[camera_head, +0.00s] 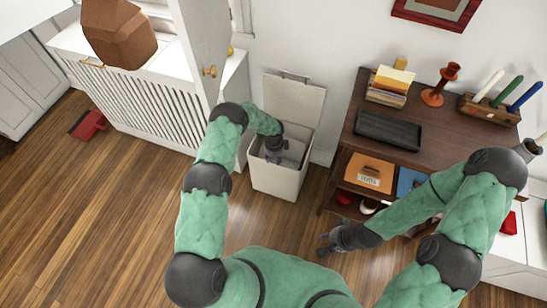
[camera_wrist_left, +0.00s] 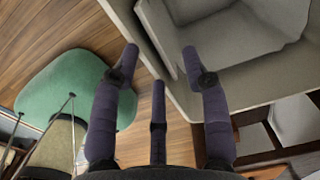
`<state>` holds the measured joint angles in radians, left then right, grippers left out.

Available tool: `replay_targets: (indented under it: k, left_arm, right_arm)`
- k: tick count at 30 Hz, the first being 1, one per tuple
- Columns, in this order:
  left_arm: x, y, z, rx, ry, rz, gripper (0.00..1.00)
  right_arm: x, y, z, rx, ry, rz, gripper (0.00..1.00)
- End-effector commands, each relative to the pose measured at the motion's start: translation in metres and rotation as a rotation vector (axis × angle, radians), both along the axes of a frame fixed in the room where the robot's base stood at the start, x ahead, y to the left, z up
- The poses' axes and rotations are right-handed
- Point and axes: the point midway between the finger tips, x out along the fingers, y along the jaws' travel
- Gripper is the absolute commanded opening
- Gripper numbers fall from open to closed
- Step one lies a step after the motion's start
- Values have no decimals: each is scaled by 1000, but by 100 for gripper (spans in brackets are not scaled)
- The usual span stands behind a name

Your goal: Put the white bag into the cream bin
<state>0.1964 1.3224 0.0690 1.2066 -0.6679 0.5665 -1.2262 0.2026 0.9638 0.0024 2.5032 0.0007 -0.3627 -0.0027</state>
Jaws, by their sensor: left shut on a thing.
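The cream bin (camera_head: 275,181) stands on the floor against the wall with its lid (camera_head: 294,100) raised at the back. My left gripper (camera_head: 273,154) is down at the bin's mouth, towards its left side. The white bag (camera_head: 293,153), greyish in shade, is within the bin's opening beside the gripper. In the left wrist view the bag (camera_wrist_left: 235,45) lies by the right finger, and the bin's wall (camera_wrist_left: 125,25) runs between the spread fingertips (camera_wrist_left: 160,52). My left gripper is shut on the bag, though the contact is hard to see. My right gripper (camera_head: 328,243) is open and empty above the floor.
A dark wooden desk (camera_head: 440,130) with books, a candlestick and a black tray stands right of the bin. A white cabinet (camera_head: 130,100) with a brown paper bag (camera_head: 118,38) is at left. A red dustpan (camera_head: 88,124) lies on the floor. Floor in front is clear.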

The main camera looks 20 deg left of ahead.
Motion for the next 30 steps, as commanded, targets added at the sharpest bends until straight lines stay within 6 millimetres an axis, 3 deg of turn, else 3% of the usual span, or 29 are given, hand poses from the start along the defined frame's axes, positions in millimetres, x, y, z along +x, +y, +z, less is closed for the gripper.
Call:
replay_targets:
  k: [1,12,18,30]
  left_arm:
    - [-7,-3,2,-3,14,-3,40]
    - [1,3,73,5,-6,1,40]
    - [3,5,102,7,-11,1,40]
    - [3,6,114,8,-13,3,40]
  right_arm:
    - [0,0,0,0,0,0,40]
    - [0,0,0,0,0,0,40]
    - [0,0,1,0,0,0,40]
    - [0,0,1,0,0,0,40]
